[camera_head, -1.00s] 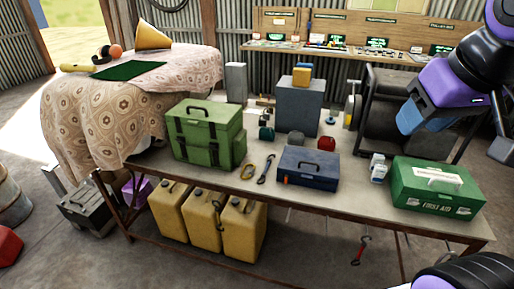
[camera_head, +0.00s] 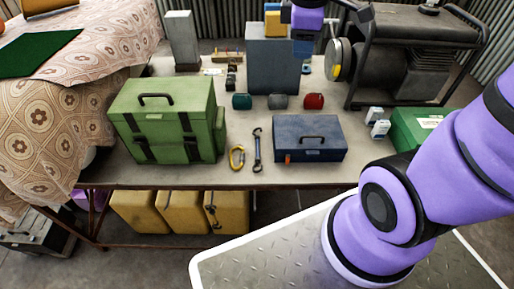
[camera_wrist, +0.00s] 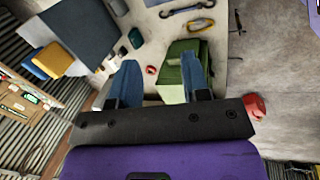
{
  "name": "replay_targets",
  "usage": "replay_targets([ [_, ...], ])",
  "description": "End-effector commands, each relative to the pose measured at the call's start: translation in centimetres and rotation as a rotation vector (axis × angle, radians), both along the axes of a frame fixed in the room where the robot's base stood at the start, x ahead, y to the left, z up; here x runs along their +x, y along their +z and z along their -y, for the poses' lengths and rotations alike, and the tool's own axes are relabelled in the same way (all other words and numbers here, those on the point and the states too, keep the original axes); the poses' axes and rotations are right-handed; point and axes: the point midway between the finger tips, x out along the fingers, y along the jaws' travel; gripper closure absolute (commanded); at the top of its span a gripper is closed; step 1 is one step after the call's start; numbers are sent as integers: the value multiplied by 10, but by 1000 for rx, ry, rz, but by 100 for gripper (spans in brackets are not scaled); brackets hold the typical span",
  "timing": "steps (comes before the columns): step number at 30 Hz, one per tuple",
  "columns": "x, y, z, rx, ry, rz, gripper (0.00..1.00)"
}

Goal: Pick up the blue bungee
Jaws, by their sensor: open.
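The blue bungee (camera_head: 257,150) is a slim dark-blue cord with a hook at each end. It lies on the workbench (camera_head: 340,178) between a yellow carabiner (camera_head: 237,158) and a dark blue toolbox (camera_head: 308,138). In the wrist view the bungee (camera_wrist: 181,10) is at the top edge, next to the carabiner (camera_wrist: 201,24). My gripper (camera_wrist: 160,70) is open and empty, its two blue fingers apart. In the head view its blue fingers (camera_head: 303,45) show at the top, above the back of the bench and well away from the bungee.
A green case (camera_head: 165,125) stands left of the carabiner. A grey box (camera_head: 271,65) and small teal, grey and red items (camera_head: 314,101) stand behind. A generator (camera_head: 415,60) is at back right, a green first-aid box (camera_head: 410,128) at right. Yellow cans (camera_head: 180,210) stand below.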

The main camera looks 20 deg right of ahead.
Motion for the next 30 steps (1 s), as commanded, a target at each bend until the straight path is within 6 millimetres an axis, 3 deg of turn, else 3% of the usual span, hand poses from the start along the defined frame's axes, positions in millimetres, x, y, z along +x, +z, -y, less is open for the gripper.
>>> replay_targets([
  [15, 70, -109, -13, -76, 728, -262, 57],
  [30, 101, -232, -42, 25, 1448, -370, 57],
])
